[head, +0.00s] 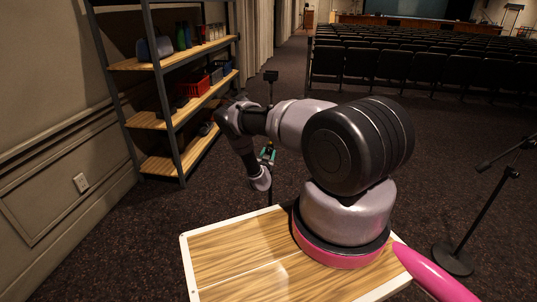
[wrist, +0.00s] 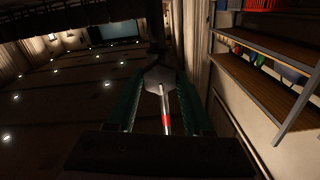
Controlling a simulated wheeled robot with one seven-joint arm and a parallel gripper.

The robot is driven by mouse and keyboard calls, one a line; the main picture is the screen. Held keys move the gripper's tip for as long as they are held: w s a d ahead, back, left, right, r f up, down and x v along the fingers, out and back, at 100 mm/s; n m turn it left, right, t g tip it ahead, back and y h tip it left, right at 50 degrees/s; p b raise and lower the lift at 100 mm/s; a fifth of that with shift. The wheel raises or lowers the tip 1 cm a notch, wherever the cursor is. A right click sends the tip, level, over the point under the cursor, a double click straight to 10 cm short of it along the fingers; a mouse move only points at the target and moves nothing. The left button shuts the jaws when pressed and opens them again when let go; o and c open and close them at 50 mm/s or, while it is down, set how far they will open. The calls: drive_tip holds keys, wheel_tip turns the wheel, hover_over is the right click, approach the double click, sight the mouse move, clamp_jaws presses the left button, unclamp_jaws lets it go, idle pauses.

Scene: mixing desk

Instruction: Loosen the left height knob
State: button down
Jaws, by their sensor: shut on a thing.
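A thin dark stand (head: 271,92) with a small black head rises beyond my arm, right of the shelf, in the head view. My gripper (head: 267,154) is at its pole, about halfway down, with small green fingers. In the wrist view my gripper (wrist: 158,82) has its two green fingers on either side of a grey, angular knob (wrist: 158,76), and it is shut on it. A pale rod (wrist: 166,118) with a red band runs from the knob back between the fingers. In the head view the knob is too small to make out.
A metal and wood shelf (head: 172,122) with boxes and bottles stands at the left wall. Another stand (head: 482,215) with a round base is at the right. Rows of dark seats (head: 420,65) fill the back. Carpet around the gripped stand is open.

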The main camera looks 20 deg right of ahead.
drive_tip(key=n, duration=0.4)
drive_tip(key=shift+a, duration=0.1)
drive_tip(key=n, duration=0.4)
drive_tip(key=shift+n, duration=0.3)
drive_tip(key=n, duration=0.4)
drive_tip(key=shift+f, duration=0.1)
drive_tip(key=n, duration=0.4)
drive_tip(key=shift+n, duration=0.3)
drive_tip(key=shift+c, duration=1.5)
unclamp_jaws()
